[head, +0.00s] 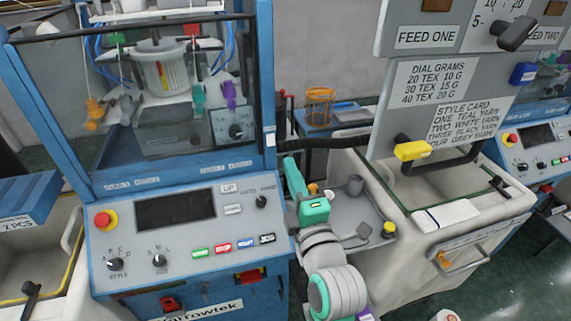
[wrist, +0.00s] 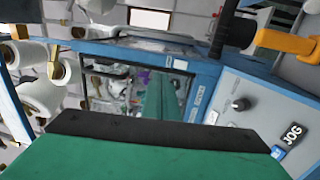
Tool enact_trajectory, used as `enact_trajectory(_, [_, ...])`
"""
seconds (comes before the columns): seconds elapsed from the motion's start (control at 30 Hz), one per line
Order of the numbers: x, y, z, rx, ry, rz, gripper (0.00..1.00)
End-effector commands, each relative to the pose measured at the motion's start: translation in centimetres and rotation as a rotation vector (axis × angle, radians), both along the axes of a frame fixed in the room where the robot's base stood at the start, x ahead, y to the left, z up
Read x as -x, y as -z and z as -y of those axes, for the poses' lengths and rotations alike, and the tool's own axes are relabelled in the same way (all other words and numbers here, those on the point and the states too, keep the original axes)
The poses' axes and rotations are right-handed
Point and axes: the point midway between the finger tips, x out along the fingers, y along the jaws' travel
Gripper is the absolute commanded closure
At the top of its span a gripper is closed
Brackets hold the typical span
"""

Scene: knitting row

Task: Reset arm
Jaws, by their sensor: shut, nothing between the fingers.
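My arm rises from the bottom middle of the head view, and my gripper (head: 291,165) points up and away in front of the blue machine's right edge. Its green and teal fingers look shut, with nothing held. In the wrist view a green finger with a dark edge fills the lower part and hides much of the scene. The blue knitting machine (head: 178,257) stands to the left of my gripper, with knobs, a dark screen and a row of coloured buttons on its panel. The wrist view shows its panel (wrist: 240,125) tilted, with a JOG button.
A grey tray (head: 345,210) with small items sits right of my arm. White yarn cones (wrist: 40,92) show at left in the wrist view.

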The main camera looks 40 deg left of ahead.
Motion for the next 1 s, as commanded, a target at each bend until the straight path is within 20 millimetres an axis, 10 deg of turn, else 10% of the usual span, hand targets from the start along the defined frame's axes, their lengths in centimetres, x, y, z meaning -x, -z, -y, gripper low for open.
enact_trajectory(0.67, [0.2,0.4,0.1,-0.008,0.002,-0.013,1.0])
enact_trajectory(1.0, [-0.8,8.6,5.2,-0.256,0.152,-0.305,1.0])
